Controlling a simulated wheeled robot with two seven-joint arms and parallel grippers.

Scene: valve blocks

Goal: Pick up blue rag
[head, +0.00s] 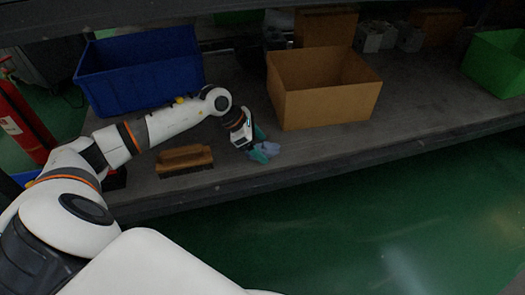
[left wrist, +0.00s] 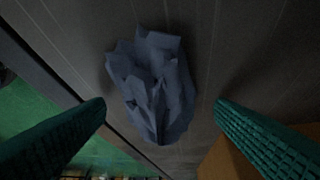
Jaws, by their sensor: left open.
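The blue rag (left wrist: 153,85) lies crumpled on the grey shelf near its front edge. It shows in the left wrist view between and beyond my two green fingers, apart from both. In the head view the rag (head: 268,149) is a small bluish patch, partly hidden by my left gripper (head: 257,143). My left gripper is open and empty, pointing down at the rag. My right gripper is not in view.
A brown-handled brush (head: 184,160) lies left of the rag. An open cardboard box (head: 330,105) stands behind it on the right, and a blue crate (head: 140,75) at the back left. A green bin (head: 497,65) is far right. A red extinguisher (head: 22,115) stands left of the shelf.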

